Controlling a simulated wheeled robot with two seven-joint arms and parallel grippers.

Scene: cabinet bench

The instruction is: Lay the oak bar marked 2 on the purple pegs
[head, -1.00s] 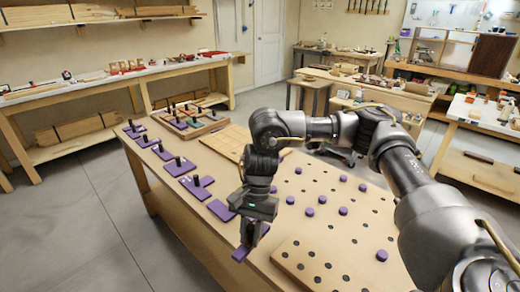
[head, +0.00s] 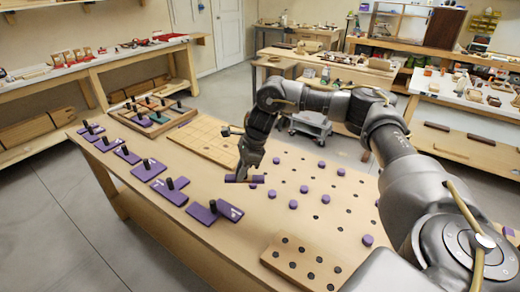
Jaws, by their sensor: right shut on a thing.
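My right gripper (head: 244,174) is shut on a purple bar (head: 231,178), which it holds level near the left part of the pegboard. The fingers hide the bar's middle, and I cannot read a number on it. Round purple pegs (head: 293,204) stand in several holes of the pegboard (head: 300,222), mostly to the right of the bar. I cannot tell whether the bar touches any peg. Other purple bars with black knobs (head: 170,191) lie in a row along the bench's left edge; the nearest (head: 213,212) bears a white mark. My left gripper is not in view.
A thick wooden block with dark holes (head: 300,262) lies at the front of the bench. A grey cart (head: 311,124) stands behind the bench.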

